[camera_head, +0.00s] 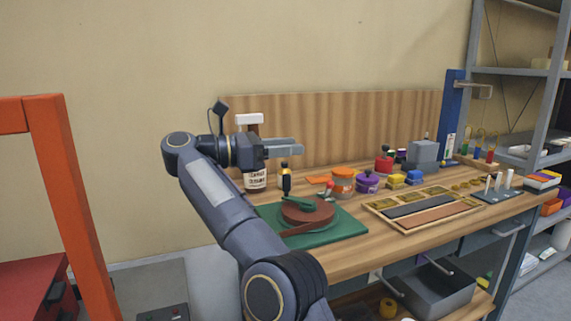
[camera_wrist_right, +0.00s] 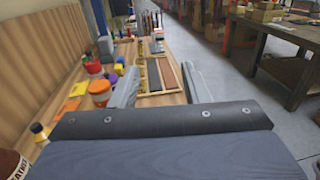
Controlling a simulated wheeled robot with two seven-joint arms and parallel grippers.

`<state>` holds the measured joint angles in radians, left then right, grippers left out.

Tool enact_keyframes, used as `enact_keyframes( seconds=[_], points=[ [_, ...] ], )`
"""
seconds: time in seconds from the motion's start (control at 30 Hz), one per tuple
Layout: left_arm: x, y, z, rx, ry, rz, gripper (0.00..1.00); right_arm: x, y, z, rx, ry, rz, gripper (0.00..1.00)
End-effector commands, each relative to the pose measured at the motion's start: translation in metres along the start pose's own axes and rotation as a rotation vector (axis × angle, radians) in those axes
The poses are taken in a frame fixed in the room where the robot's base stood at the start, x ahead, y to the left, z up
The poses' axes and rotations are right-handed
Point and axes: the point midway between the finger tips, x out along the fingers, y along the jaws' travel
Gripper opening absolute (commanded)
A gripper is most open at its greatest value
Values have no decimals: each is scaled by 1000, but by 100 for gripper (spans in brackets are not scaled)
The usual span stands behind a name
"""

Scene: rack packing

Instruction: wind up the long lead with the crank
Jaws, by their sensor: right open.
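The winder is a green base plate (camera_head: 345,225) on the workbench, bearing a round red-brown reel (camera_head: 305,212). A green crank arm lies across the top of the reel, and an upright dark crank handle (camera_head: 287,186) stands at its left end. A red-brown strip, perhaps the lead, runs off the reel's front edge along the plate. My right gripper (camera_head: 299,147) is open and empty, above and apart from the handle, pointing right along the bench. Its two fingers also show apart in the right wrist view (camera_wrist_right: 160,72), where the winder is out of sight. My left gripper is not in view.
A brown bottle (camera_head: 256,178) stands behind the winder, close under my wrist. An orange-lidded jar (camera_head: 343,181) and a purple pot (camera_head: 368,183) stand to the right. A wooden tray (camera_head: 400,226) lies farther right. An orange post (camera_head: 75,190) rises at left.

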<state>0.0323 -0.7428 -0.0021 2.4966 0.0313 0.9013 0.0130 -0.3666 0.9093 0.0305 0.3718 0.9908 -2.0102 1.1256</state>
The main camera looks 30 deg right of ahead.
Motion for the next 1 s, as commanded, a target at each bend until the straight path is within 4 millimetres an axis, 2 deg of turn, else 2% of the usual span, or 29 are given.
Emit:
enact_keyframes(
  seconds=[0.1,0.37,0.47,0.57,0.67,0.7,0.77,0.9,1.0],
  points=[
    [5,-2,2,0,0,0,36,-1,-6,2,1,1,0,42],
    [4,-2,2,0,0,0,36,-2,-7,4,0,0,-1,42],
    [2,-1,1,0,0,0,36,-4,-5,6,-14,-9,8,30],
    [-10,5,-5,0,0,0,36,-21,5,16,-111,-67,56,17],
    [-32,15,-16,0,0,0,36,-55,25,26,-331,-201,147,4],
    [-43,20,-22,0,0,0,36,-72,34,28,-450,-273,187,0],
    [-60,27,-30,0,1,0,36,-98,48,26,-648,-394,239,0],
    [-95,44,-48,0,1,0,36,-142,66,1,-1131,-681,299,0],
    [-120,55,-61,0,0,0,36,-157,68,-27,-1479,-879,293,0]
  ],
)
